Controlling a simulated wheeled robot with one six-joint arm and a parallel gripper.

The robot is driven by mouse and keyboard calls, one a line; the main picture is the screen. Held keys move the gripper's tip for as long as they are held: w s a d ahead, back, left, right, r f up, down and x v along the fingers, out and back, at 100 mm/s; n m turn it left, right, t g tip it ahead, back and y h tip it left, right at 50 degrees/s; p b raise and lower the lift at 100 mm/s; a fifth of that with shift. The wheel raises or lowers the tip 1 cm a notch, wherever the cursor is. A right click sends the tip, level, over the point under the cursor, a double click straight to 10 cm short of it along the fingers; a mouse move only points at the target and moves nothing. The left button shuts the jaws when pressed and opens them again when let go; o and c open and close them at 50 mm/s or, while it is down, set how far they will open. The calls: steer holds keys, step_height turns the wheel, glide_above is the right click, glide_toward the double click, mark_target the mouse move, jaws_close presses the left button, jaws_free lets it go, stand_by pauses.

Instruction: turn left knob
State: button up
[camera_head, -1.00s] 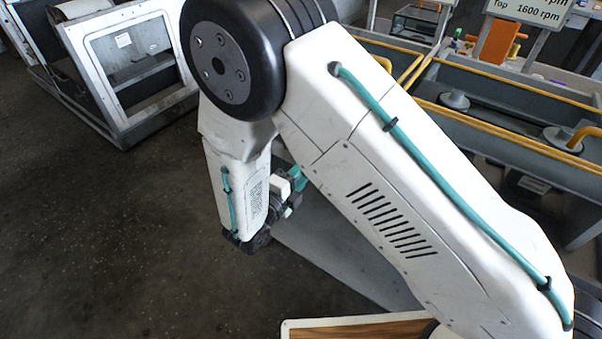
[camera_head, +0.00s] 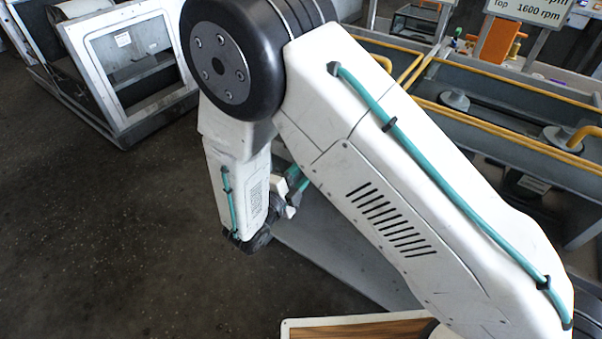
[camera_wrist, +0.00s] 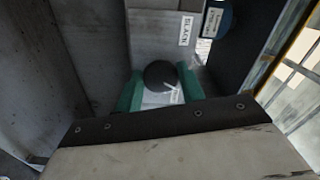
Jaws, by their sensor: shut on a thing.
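A dark round knob (camera_wrist: 160,74) with a light pointer mark sits on a grey panel (camera_wrist: 157,25) in the wrist view. My gripper (camera_wrist: 160,92) has its two teal fingers on either side of this knob and is shut on it. A white label reading "SLACK" (camera_wrist: 186,30) is on the panel just above and right of the knob. A second, blue knob (camera_wrist: 216,20) with a small label shows further right, apart from my gripper. In the head view my arm hides the knobs and most of my gripper.
Grey walls (camera_wrist: 85,50) stand close on the left of the wrist view. In the head view a grey trough with a yellow rail (camera_head: 500,130) runs at the right, and a white-framed housing (camera_head: 130,60) stands at the upper left. The dark floor (camera_head: 120,230) is open at the left.

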steer(key=o, duration=1)
steer(key=shift+a, duration=0.2)
steer(key=shift+c, duration=0.2)
steer(key=shift+d, duration=0.1)
steer(key=shift+s, duration=0.1)
steer(key=v, duration=0.7)
steer(key=shift+s+a, duration=0.2)
steer(key=shift+a, duration=0.05)
